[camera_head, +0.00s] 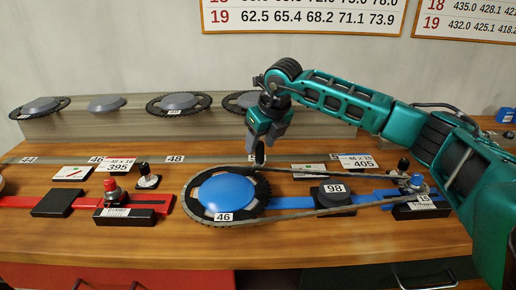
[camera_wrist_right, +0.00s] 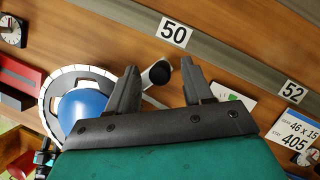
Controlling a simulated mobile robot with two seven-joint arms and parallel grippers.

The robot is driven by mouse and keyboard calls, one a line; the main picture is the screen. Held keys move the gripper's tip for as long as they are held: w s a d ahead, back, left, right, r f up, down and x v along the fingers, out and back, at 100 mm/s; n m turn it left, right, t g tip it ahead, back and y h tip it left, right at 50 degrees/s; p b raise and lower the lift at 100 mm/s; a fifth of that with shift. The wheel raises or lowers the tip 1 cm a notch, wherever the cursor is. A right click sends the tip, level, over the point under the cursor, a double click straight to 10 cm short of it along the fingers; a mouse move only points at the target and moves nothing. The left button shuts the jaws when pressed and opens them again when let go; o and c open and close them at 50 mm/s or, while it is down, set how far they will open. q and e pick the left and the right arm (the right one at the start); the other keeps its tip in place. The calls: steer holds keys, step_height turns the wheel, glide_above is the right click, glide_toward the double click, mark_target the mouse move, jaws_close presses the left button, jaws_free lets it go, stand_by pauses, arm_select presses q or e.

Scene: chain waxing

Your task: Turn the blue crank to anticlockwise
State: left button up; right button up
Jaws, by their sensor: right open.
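The blue crank's domed hub (camera_head: 228,193) sits in a black toothed ring labelled 46 on the wooden bench. In the right wrist view the blue dome (camera_wrist_right: 82,108) is partly hidden behind my left-hand finger. A pale peg with a black end (camera_wrist_right: 158,73) stands by the ring and appears between my fingers; I cannot tell whether they touch it. My right gripper (camera_head: 260,150) points down over the ring's far right edge. In the wrist view its two fingers (camera_wrist_right: 160,90) are apart. My left gripper is not in view.
A chain (camera_head: 310,211) runs right from the ring past a black disc labelled 98 (camera_head: 334,194) to a blue-topped knob (camera_head: 416,182). A red fixture (camera_head: 128,212) stands left. Spare rings (camera_head: 180,103) rest on the grey ledge behind.

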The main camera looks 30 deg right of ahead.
steer(key=shift+x, duration=1.65)
jaws_close()
